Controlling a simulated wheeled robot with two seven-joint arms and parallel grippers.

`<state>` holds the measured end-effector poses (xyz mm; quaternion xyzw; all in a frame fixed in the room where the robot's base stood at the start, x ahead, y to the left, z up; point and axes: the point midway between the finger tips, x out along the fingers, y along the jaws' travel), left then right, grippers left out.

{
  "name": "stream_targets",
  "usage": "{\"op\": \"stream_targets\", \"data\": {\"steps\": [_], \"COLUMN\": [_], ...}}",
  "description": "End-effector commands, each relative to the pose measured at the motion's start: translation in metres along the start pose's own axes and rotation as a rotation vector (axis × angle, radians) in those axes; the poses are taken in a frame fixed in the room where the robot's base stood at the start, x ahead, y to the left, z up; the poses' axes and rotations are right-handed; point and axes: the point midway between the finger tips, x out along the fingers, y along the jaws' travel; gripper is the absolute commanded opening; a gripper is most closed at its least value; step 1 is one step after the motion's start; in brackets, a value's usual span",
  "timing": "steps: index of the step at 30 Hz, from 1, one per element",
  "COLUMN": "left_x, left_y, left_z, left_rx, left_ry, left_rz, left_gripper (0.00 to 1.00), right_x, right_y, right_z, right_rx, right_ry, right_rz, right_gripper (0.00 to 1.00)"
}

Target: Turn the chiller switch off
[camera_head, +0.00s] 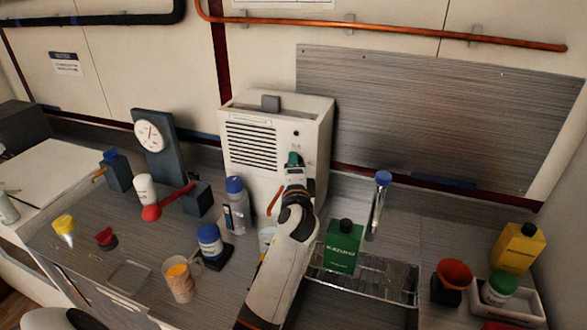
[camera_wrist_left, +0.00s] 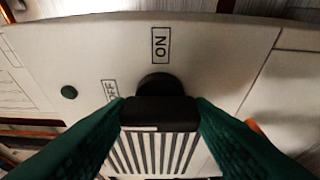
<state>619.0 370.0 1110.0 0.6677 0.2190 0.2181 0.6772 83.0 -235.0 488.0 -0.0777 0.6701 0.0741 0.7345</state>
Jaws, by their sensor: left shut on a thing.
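The chiller (camera_head: 318,130) is a white box with a dark vent grille on its front, standing against the back wall. My left gripper (camera_head: 294,160) reaches its front panel, right of the grille, and hides the switch there in the head view. In the left wrist view the switch (camera_wrist_left: 160,110) is a black knob, and the green fingers of my left gripper (camera_wrist_left: 160,114) are shut on its sides. An ON label (camera_wrist_left: 160,45) is above the knob and an OFF label (camera_wrist_left: 110,90) is to its left. I cannot tell which label the knob points to.
A blue-capped bottle (camera_head: 237,208) stands left of my forearm. A green bottle (camera_head: 343,247) stands on a wire rack (camera_head: 392,283) to its right. A gauge stand (camera_head: 153,150) is at the left. A yellow bottle (camera_head: 517,250) and a red funnel (camera_head: 455,273) are at the right.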

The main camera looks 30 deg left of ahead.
Motion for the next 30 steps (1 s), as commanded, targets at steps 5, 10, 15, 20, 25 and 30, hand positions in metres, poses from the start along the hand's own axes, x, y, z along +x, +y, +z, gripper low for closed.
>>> {"op": "stream_targets", "data": {"steps": [5, 10, 15, 20, 25, 30], "left_x": [0.0, 0.0, 0.0, -0.002, -0.023, -0.059], "left_y": [-0.001, -0.001, -0.001, -0.001, -0.003, -0.004], "left_z": [0.0, 0.0, 0.0, 0.0, 0.001, 0.0], "left_rx": [-0.004, -0.004, -0.002, -0.002, -0.004, -0.004], "left_ry": [0.001, 0.001, 0.0, 0.0, -0.002, -0.001], "left_rz": [-0.003, -0.002, -0.001, -0.001, -0.002, -0.002], "left_gripper": [0.24, 0.69, 0.69, 0.69, 0.69, 0.69], "right_x": [0.0, 0.0, 0.0, 0.001, 0.006, 0.014], "right_y": [0.0, 0.0, 0.0, 0.0, 0.0, 0.0], "right_z": [0.0, 0.0, 0.0, 0.0, 0.0, -0.001], "right_rx": [0.0, 0.0, 0.001, 0.001, 0.001, 0.001], "right_ry": [0.0, 0.0, 0.0, 0.0, 0.0, -0.001], "right_rz": [0.0, 0.0, 0.0, 0.0, 0.0, -0.001], "right_gripper": [0.36, 0.36, 0.36, 0.36, 0.36, 0.36]}}
